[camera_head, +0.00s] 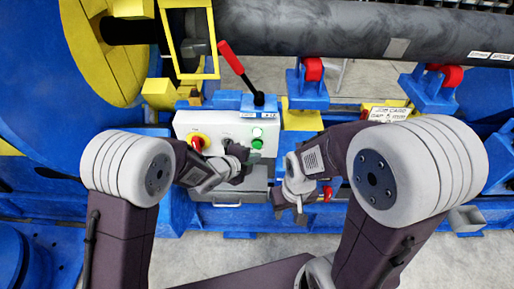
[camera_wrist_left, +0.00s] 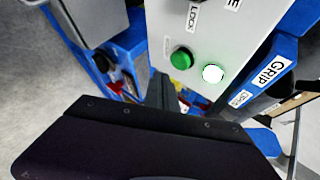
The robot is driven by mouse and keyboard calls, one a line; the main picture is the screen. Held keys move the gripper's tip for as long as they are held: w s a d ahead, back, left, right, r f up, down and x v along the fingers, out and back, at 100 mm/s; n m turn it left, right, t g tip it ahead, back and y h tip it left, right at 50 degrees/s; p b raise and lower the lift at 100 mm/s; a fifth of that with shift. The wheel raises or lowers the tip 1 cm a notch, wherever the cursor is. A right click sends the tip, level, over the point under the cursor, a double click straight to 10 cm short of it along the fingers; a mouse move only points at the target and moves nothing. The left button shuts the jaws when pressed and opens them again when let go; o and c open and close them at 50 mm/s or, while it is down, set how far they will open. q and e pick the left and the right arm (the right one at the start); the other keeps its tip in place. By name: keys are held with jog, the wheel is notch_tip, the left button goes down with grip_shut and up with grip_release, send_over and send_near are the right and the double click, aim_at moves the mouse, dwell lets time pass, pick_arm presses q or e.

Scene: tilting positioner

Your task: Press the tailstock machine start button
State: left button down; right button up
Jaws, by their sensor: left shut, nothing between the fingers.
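A pale control box (camera_head: 222,127) is mounted on the front of the blue machine. Its right side has a whitish lit button (camera_head: 257,132) above a green button (camera_head: 257,144). In the left wrist view, the green button (camera_wrist_left: 181,59) and the white lit button (camera_wrist_left: 212,73) sit side by side near a "LOCK" label. My left gripper (camera_head: 241,163) is shut and empty, in front of the box, left of and slightly below the buttons. I cannot tell if it touches the box. My right gripper (camera_head: 290,207) hangs lower right of the box; its fingers are unclear.
A red and yellow switch (camera_head: 197,143) is on the box's left side. A red-handled lever (camera_head: 237,68) rises above the box. A long dark pipe (camera_head: 350,30) lies across the top on blue roller stands (camera_head: 307,90). Grey floor is free at the front.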

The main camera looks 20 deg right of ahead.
pick_arm(q)
jog(key=s, duration=0.1)
jog(key=s+a+b, duration=0.1)
jog(key=s, duration=0.1)
jog(key=shift+s, duration=0.2)
jog(key=shift+w, duration=0.1)
dwell(0.6)
